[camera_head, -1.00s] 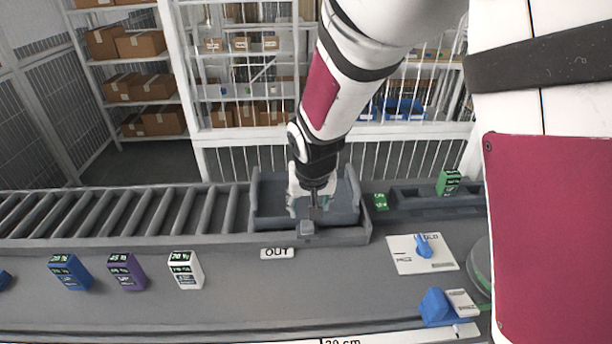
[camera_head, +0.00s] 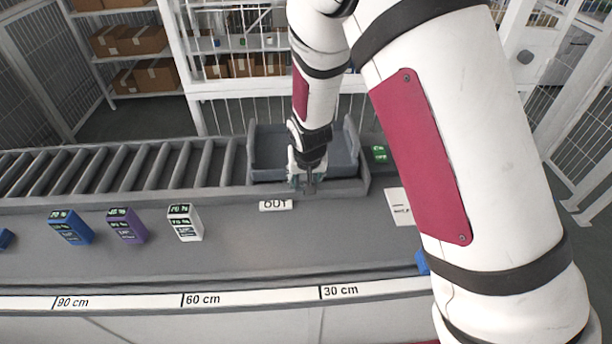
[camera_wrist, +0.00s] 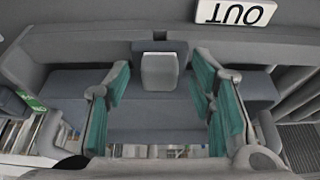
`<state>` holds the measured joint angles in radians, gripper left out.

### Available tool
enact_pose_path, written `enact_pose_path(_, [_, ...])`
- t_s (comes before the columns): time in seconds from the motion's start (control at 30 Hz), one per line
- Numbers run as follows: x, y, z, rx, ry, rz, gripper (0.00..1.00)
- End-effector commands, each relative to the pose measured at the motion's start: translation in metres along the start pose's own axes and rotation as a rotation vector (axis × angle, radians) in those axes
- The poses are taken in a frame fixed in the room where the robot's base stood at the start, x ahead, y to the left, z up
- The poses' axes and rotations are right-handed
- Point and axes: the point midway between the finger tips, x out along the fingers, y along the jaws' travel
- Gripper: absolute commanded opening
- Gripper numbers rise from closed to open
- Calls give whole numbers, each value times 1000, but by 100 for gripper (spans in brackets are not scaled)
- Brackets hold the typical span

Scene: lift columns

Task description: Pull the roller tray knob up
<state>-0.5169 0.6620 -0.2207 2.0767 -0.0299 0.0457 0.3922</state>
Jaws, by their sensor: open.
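The roller tray (camera_head: 262,152) is a grey open bin at the right end of the roller track. Its knob (camera_wrist: 159,72) is a small grey block at the middle of the tray's front side in the wrist view. My gripper (camera_head: 306,184) is low over the tray's front edge and hides most of the knob in the head view. In the wrist view my gripper (camera_wrist: 160,84) is open, with one green-padded finger on each side of the knob. Clear gaps show between both pads and the knob. I cannot tell the exact height of the fingertips against it.
An OUT label (camera_head: 276,205) lies in front of the tray. Blue (camera_head: 71,227), purple (camera_head: 127,225) and white (camera_head: 185,222) boxes stand on the table to the left. A green box (camera_head: 380,154) is right of the tray. My arm covers the right side.

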Motion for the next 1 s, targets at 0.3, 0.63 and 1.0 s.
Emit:
enact_pose_path(0.3, [3,0,0,1,0,0,50])
enact_pose_path(0.63, [3,0,0,1,0,0,0])
enact_pose_path(1.0, [-19,0,-9,2,2,0,0])
